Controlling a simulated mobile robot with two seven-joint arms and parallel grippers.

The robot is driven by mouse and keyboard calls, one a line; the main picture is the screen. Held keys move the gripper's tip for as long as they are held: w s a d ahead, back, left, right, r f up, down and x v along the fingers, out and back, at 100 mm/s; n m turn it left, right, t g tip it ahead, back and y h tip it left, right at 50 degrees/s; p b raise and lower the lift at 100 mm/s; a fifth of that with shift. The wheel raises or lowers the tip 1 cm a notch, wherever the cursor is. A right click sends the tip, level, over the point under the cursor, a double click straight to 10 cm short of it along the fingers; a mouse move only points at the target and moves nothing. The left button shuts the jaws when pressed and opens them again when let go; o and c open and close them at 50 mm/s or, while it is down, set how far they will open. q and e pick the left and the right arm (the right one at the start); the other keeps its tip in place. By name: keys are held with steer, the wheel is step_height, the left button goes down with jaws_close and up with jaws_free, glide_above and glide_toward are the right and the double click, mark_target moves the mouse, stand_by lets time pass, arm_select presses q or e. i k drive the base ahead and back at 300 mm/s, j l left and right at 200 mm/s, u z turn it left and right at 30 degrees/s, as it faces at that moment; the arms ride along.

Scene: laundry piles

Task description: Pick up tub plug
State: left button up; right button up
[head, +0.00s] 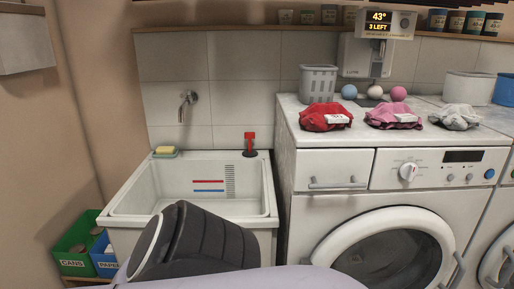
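The tub plug (250,145), as I take it, is a red upright handle on a round black base. It stands at the back right rim of the white laundry tub (118,204). The plug appears upright, with nothing touching its handle. A dark ribbed arm link of mine and a pale smooth part cover the lower middle of the head view, in front of the tub. They hide part of the tub's front. No fingertips of either gripper show.
A yellow sponge on a green dish (165,152) sits on the tub's back left rim, below a wall tap (187,104). Washing machines (335,168) stand close at the right, with red, pink and grey laundry piles on top. Green and blue bins (76,246) are at lower left.

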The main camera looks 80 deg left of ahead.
mark_target(250, 153)
steer(key=u, duration=2.6)
